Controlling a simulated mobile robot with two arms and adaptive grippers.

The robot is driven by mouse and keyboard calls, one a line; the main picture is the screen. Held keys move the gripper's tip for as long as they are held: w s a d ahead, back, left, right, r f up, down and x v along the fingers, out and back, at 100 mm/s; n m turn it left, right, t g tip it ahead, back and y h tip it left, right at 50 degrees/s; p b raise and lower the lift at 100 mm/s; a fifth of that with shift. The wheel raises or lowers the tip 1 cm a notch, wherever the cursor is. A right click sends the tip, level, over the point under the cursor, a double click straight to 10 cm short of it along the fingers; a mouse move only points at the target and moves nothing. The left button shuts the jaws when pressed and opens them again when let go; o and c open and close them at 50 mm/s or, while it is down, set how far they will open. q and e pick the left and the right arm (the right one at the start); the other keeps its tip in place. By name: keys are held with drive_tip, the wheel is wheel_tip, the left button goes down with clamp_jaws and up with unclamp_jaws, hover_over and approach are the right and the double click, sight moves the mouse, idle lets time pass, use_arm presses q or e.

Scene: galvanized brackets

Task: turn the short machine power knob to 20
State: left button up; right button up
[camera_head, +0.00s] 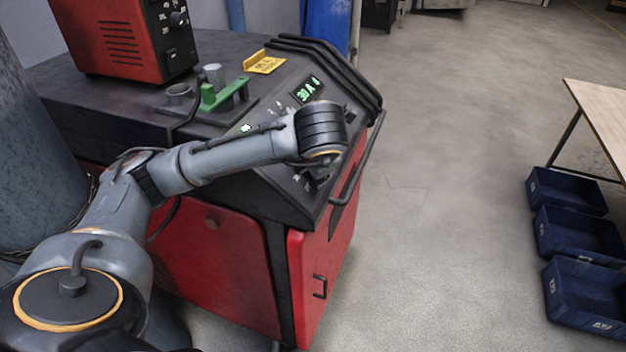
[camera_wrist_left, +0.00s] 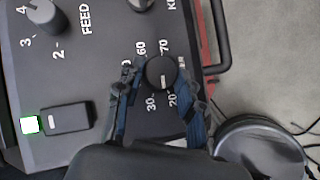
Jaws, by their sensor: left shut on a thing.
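The short machine (camera_head: 215,260) is a red cabinet with a dark sloping control panel, seen in the head view. Its green display (camera_head: 305,91) appears to read 30 A, with another digit beside it. In the left wrist view, a round black power knob (camera_wrist_left: 158,83) has a white mark pointing down, between the labels 30 and 20. Labels 60 and 70 are above it. My left gripper (camera_wrist_left: 156,69) is shut on this knob, with one finger on each side. In the head view, my left wrist hides the knob. My right gripper is not in view.
A grey FEED knob (camera_wrist_left: 44,14) and a black switch (camera_wrist_left: 66,119) with a lit green square share the panel. A red box (camera_head: 110,35) stands on the machine. A handrail (camera_head: 358,170) edges the panel. Blue crates (camera_head: 575,238) stand at right; the floor between is clear.

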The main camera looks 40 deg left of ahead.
use_arm(q)
drive_tip(key=shift+d+n+y, duration=0.1)
drive_tip(key=shift+n+y, duration=0.2)
drive_tip(key=shift+n, duration=0.1)
drive_tip(key=shift+r+n+p, duration=0.1)
drive_tip(key=shift+n+p, duration=0.2)
drive_tip(key=shift+n, duration=0.1)
drive_tip(key=n+y+p, duration=0.2)
drive_tip(key=p, duration=0.1)
drive_tip(key=shift+d+t, duration=0.15)
drive_tip(key=shift+t, duration=0.15)
drive_tip(key=shift+f+n+y+p, duration=0.25)
drive_tip(key=shift+n+y+p, duration=0.15)
drive_tip(key=shift+n+p, duration=0.45)
drive_tip(key=o, duration=1.2)
drive_tip(key=shift+c, duration=0.2)
